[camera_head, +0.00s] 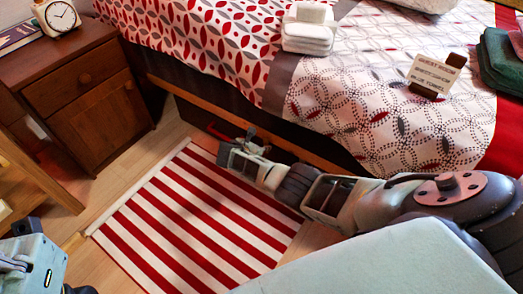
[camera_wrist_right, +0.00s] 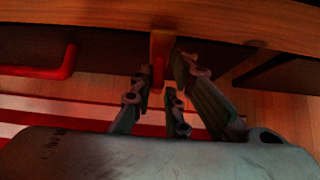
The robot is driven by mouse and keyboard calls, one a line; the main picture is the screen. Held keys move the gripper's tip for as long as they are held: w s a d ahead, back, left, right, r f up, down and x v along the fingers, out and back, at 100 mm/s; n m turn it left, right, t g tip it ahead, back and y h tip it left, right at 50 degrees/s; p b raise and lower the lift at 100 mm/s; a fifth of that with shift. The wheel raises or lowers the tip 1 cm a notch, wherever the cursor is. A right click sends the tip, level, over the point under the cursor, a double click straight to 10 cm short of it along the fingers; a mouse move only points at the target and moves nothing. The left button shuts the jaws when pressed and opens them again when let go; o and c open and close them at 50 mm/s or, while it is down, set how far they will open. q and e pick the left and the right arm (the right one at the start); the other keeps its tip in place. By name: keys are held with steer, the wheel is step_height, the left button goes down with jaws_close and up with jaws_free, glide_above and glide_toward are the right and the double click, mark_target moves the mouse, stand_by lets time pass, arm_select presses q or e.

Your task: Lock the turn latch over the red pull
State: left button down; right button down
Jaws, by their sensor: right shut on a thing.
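The red pull (camera_wrist_right: 48,68) is a bent red handle on a dark front under the bed's wooden rail, left in the right wrist view. It shows small in the head view (camera_head: 217,131). The turn latch (camera_wrist_right: 162,50) is a wooden bar pointing down from the rail, with red at its lower part. It stands to the right of the pull, apart from it. My right gripper (camera_wrist_right: 162,90) is shut on the latch, fingers on both sides; it also shows in the head view (camera_head: 247,142). Part of my left arm shows at lower left; its fingers are unclear.
A red-and-white striped rug (camera_head: 190,215) lies on the floor below. A wooden nightstand (camera_head: 85,95) with a clock (camera_head: 57,17) stands at left. The bed (camera_head: 230,40) holds white folded towels (camera_head: 309,30), a sign (camera_head: 437,73) and green cloth (camera_head: 502,60).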

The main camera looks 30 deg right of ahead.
steer(key=shift+w+a+r, duration=0.15)
steer(key=shift+w, duration=0.15)
steer(key=c, duration=1.8)
jaws_free()
steer(key=shift+s, duration=0.1)
steer(key=v, duration=1.2)
